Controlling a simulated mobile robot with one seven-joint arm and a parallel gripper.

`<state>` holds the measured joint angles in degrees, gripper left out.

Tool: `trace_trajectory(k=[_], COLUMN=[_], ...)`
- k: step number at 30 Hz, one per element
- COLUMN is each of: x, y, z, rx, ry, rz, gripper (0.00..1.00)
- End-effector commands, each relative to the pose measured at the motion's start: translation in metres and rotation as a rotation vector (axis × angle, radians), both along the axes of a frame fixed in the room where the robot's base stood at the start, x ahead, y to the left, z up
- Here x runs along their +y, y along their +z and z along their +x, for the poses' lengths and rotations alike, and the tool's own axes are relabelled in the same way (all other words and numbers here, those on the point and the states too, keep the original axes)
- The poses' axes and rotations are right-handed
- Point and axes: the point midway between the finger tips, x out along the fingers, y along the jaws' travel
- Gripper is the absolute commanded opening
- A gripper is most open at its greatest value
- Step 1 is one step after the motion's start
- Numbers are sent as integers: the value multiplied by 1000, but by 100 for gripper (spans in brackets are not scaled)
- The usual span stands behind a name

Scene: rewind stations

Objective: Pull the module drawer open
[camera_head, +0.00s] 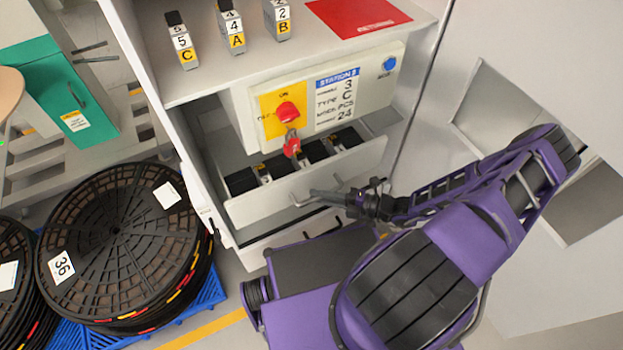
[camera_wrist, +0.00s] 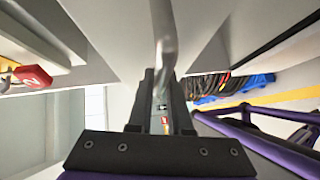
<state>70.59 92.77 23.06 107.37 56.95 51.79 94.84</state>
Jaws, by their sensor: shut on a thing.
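The module drawer (camera_head: 268,196) is a pale drawer in the white station, low under the shelf. It stands partly out, and several dark modules (camera_head: 312,152) show inside it. Its grey bar handle (camera_head: 308,199) is on the front face. My gripper (camera_head: 345,198) is shut on the handle, reaching it from the right. In the wrist view the handle (camera_wrist: 163,28) runs up from between my gripper's fingers (camera_wrist: 163,90). The exact contact of the fingers is hard to see in the head view.
Above the drawer is a control panel (camera_head: 349,95) with a red switch and a hanging red padlock (camera_head: 292,146). Labelled modules (camera_head: 182,42) and a red mat (camera_head: 357,14) are on the shelf. Large black reels (camera_head: 110,240) on a blue pallet (camera_head: 212,292) stand at left.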

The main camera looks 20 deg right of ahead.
Motion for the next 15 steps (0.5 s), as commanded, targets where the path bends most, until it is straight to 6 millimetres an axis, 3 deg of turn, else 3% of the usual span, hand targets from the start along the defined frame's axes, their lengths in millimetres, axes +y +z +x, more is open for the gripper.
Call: trace_trajectory(k=[15], x=[-20], y=[0], z=[-96], rx=[1], ry=[-1], rz=[-1], gripper=[0])
